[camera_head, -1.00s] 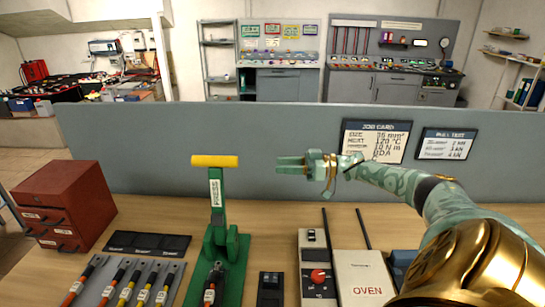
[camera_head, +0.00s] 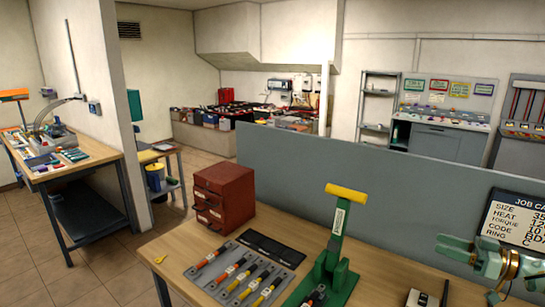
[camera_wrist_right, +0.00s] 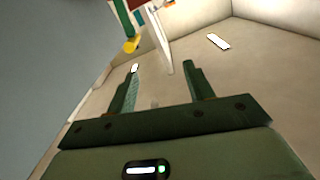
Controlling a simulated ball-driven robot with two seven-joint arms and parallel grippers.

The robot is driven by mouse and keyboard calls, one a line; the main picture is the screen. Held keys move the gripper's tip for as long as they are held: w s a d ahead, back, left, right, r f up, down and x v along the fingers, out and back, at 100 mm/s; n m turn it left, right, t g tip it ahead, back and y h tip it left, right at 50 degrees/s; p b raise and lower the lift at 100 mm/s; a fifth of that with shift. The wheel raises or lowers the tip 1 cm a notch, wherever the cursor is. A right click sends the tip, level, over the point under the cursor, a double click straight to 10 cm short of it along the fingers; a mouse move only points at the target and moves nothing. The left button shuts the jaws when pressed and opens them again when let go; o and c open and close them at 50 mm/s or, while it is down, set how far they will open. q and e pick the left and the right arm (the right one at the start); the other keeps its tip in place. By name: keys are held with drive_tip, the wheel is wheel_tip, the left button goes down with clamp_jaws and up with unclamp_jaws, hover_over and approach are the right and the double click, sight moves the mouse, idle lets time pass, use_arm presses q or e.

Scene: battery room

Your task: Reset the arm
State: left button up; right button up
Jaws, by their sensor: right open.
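My right gripper (camera_head: 447,249) is at the right edge of the head view, raised in front of the grey partition. Its fingers point left and are apart. In the right wrist view the two dark green fingers (camera_wrist_right: 161,68) are spread with nothing between them. My left gripper is out of view. A green press (camera_head: 331,250) with a yellow handle stands on the bench, left of my right gripper and apart from it. In the right wrist view the yellow handle (camera_wrist_right: 131,46) shows beyond the fingers at the upper left.
A red drawer cabinet (camera_head: 223,197) stands on the wooden bench (camera_head: 190,240). Several coloured cables lie in a grey tray (camera_head: 212,283) before a black tray (camera_head: 270,249). The grey partition (camera_head: 330,170) runs behind the bench. Another workbench (camera_head: 85,165) stands at the far left.

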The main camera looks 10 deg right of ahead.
drive_tip(key=a+f+n+h, duration=0.1)
drive_tip(key=a+f+h, duration=0.1)
drive_tip(key=a+f, duration=0.6)
drive_tip(key=a+f+h, duration=0.2)
drive_tip(key=a+f, duration=0.4)
drive_tip(key=a, duration=0.5)
drive_tip(key=s+a+f+h, duration=0.4)
drive_tip(key=s+a+h, duration=0.2)
drive_tip(key=a, duration=0.2)
drive_tip(key=s+d+r+g+h, duration=0.25)
drive_tip(key=s+g+h, duration=0.4)
drive_tip(key=s, duration=1.05)
drive_tip(key=s+a+f+g+y+b, duration=0.1)
drive_tip(key=s+a+f+b, duration=0.1)
drive_tip(key=f, duration=0.9)
drive_tip(key=s+a+f+g+y+b, duration=0.1)
drive_tip(key=f, duration=0.9)
drive_tip(key=s+a+f+g+y+b, duration=0.2)
drive_tip(key=f, duration=0.9)
use_arm(q)
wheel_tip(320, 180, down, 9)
drive_tip(key=b, duration=0.4)
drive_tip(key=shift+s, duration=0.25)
use_arm(e)
drive_tip(key=s+f+m+g, duration=0.2)
drive_tip(key=s+f+m, duration=0.1)
drive_tip(key=s+f, duration=1.5)
drive_tip(key=shift+s+d+y, duration=0.3)
drive_tip(key=shift+s+y, duration=0.1)
drive_tip(key=shift+y, duration=0.05)
